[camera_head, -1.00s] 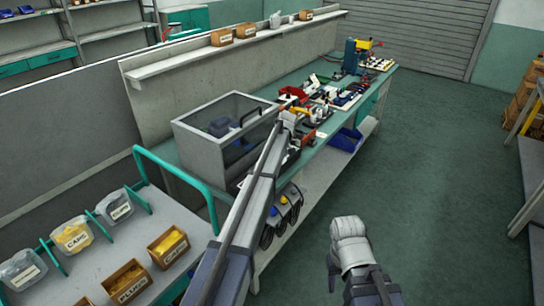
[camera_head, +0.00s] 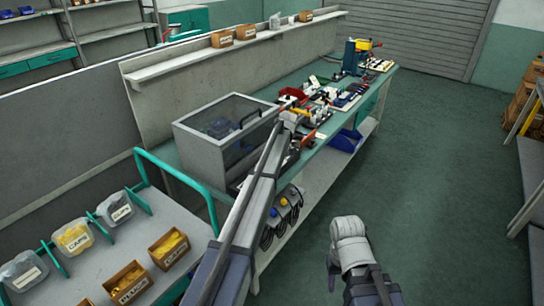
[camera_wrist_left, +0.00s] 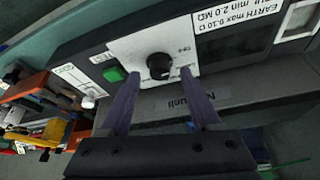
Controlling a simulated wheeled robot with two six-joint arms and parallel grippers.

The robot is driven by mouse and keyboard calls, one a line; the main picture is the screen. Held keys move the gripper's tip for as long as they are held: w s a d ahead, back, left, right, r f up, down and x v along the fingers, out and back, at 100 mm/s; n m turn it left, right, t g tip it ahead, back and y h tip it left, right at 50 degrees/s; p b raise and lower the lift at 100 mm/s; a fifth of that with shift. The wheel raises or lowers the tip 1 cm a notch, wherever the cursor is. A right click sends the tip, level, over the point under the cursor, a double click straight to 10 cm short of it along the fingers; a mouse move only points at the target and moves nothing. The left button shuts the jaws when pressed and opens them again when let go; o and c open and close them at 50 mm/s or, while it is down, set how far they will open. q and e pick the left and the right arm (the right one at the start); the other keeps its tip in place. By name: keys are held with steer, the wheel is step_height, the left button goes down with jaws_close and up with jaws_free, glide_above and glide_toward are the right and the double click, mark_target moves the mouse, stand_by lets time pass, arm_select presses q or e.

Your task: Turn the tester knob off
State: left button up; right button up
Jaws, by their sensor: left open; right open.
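The tester shows in the left wrist view as a dark box with a white panel (camera_wrist_left: 128,48). Its round black knob (camera_wrist_left: 159,66) sits on that panel, with a small printed label beside it that looks like OFF. My left gripper (camera_wrist_left: 161,74) is open, its two fingers on either side of the knob; I cannot tell whether they touch it. In the head view my left arm reaches over the bench and hides the tester. My right gripper (camera_head: 333,273) is low over the floor at the right, apart from the bench, and mostly hidden by its own arm.
A green button (camera_wrist_left: 114,74) is beside the knob. A grey box with a clear lid (camera_head: 222,135) stands on the bench left of my left arm. Coloured tools and parts crowd the bench beyond.

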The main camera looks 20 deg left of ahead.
arm_select(q)
steer(key=p+v, duration=0.5)
steer(key=v, duration=0.2)
steer(key=shift+p, duration=0.35)
steer(key=s+d+m+g, duration=0.1)
steer(key=s+d+m, duration=0.4)
steer(key=s, duration=1)
steer(key=s+d+f+m+h, duration=0.1)
steer(key=s+d+m, duration=0.4)
steer(key=s, duration=1.1)
steer(key=s+d+m+g+h, duration=0.1)
steer(key=s+d+m, duration=0.4)
steer(key=s, duration=1.1)
steer(key=d, duration=0.3)
steer(key=shift+d+f+g, duration=0.25)
steer(key=shift+f+g, duration=0.05)
steer(key=shift+f, duration=0.05)
steer(key=shift+c, duration=0.2)
